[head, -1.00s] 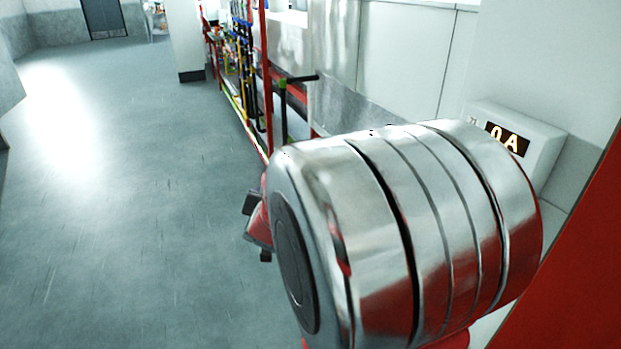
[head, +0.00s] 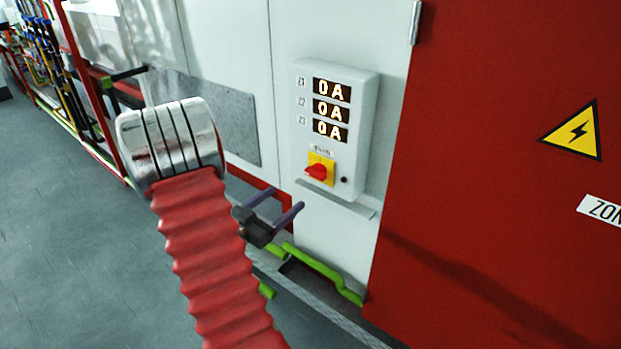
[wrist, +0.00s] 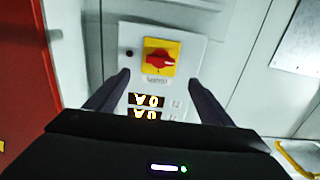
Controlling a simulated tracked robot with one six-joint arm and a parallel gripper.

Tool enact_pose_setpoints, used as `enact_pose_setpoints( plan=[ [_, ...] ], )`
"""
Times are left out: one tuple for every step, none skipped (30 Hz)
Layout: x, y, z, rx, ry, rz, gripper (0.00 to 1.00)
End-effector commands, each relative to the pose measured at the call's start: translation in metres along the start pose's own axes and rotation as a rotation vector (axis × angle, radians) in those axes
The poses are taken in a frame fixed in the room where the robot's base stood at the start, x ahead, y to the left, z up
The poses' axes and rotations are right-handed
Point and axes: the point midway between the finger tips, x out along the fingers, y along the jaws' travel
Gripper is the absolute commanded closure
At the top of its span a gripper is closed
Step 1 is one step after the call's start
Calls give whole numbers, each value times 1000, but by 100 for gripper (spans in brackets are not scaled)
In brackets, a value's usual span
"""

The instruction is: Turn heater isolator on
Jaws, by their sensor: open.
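The heater isolator is a red rotary knob (head: 319,172) on a yellow plate (head: 326,161), low on a pale grey wall box (head: 362,115). Its handle lies roughly sideways. Above it, three displays (head: 331,112) read 0A. My gripper (head: 287,199) is open and empty, below and left of the knob in the head view, apart from it. In the wrist view, which shows the box upside down, the knob (wrist: 160,61) and yellow plate appear beyond the two open fingers (wrist: 159,80), roughly between them. No contact shows.
A red cabinet (head: 500,180) with a yellow warning sign (head: 573,130) stands right of the box. Green pipes (head: 318,265) run low below it. A red rack with hoses (head: 58,80) stands at the far left. The grey floor (head: 75,220) at left is clear.

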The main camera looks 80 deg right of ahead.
Motion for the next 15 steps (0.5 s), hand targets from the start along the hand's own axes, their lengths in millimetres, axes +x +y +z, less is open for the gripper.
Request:
enact_pose_setpoints(
  plan=[
    [0,0,0,0,1,2,25],
    [0,0,0,0,1,1,25],
    [0,0,0,1,1,0,25],
    [0,0,0,1,1,0,25],
    [0,0,0,1,1,0,25],
    [0,0,0,1,0,-1,25],
    [0,0,0,1,0,-1,25],
    [0,0,0,1,0,-1,25],
    [0,0,0,1,0,-1,25],
    [1,0,0,2,0,-1,25],
    [2,0,0,2,0,-1,25],
    [4,0,0,2,0,-1,25],
    [5,0,0,2,0,-1,25],
    [7,0,0,2,0,0,25],
    [10,0,0,2,0,1,25]
  ],
)
